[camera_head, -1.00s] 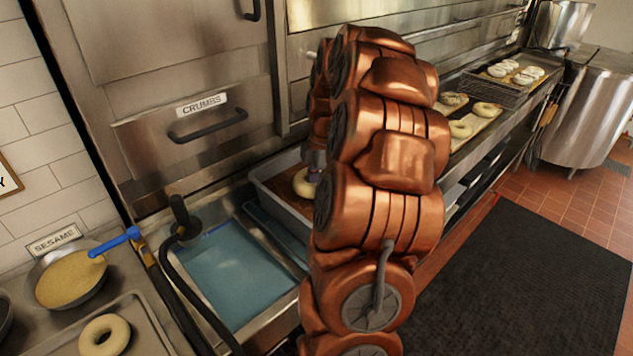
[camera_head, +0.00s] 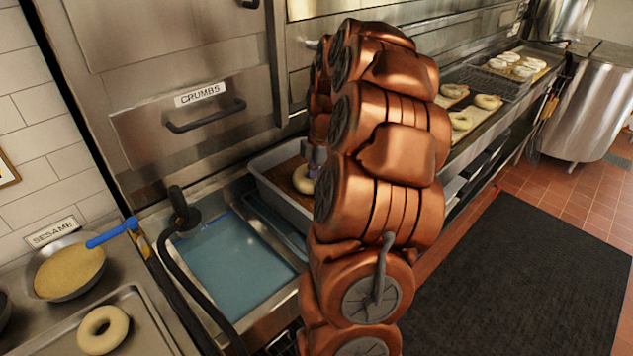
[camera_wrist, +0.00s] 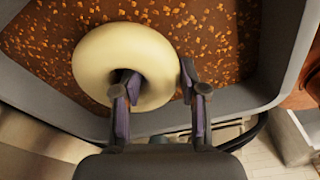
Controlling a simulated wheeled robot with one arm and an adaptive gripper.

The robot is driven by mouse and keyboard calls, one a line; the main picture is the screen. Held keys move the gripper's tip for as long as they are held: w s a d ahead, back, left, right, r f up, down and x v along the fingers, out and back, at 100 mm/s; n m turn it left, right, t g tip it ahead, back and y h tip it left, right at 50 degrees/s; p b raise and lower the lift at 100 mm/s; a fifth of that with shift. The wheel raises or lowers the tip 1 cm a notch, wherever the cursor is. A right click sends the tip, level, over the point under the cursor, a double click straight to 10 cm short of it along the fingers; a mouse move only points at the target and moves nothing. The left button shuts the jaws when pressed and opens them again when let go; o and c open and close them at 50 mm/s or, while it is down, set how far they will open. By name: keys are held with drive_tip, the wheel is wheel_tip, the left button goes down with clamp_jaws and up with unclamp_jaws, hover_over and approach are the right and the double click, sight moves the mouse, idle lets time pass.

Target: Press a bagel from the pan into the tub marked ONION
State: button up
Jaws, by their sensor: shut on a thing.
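A pale bagel (camera_wrist: 105,55) is in my gripper (camera_wrist: 158,78); one finger is in its hole and the other is against its outer side. In the wrist view the bagel is over brown contents with orange flakes in a grey tub (camera_wrist: 278,88). I cannot tell how firmly it rests on them. The head view shows the bagel (camera_head: 302,178) inside the tub (camera_head: 283,201), partly hidden by my copper arm. No marking on this tub shows. Another plain bagel (camera_head: 103,330) lies in the metal pan (camera_head: 150,338) at the lower left.
A bowl of seeds (camera_head: 70,271) with a blue-handled tool stands by the SESAME sign (camera_head: 52,232). A basin of bluish liquid (camera_head: 235,268) lies between pan and tub. The CRUMBS drawer (camera_head: 190,120) is behind. Bagels on boards (camera_head: 465,135) lie farther right.

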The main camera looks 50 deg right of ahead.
drive_tip(key=shift+f, duration=0.35)
idle(0.3)
drive_tip(key=shift+r, duration=0.1)
idle(0.8)
drive_tip(key=shift+r+p, duration=0.65)
drive_tip(key=shift+r, duration=4.35)
drive_tip(key=shift+w+a, duration=0.1)
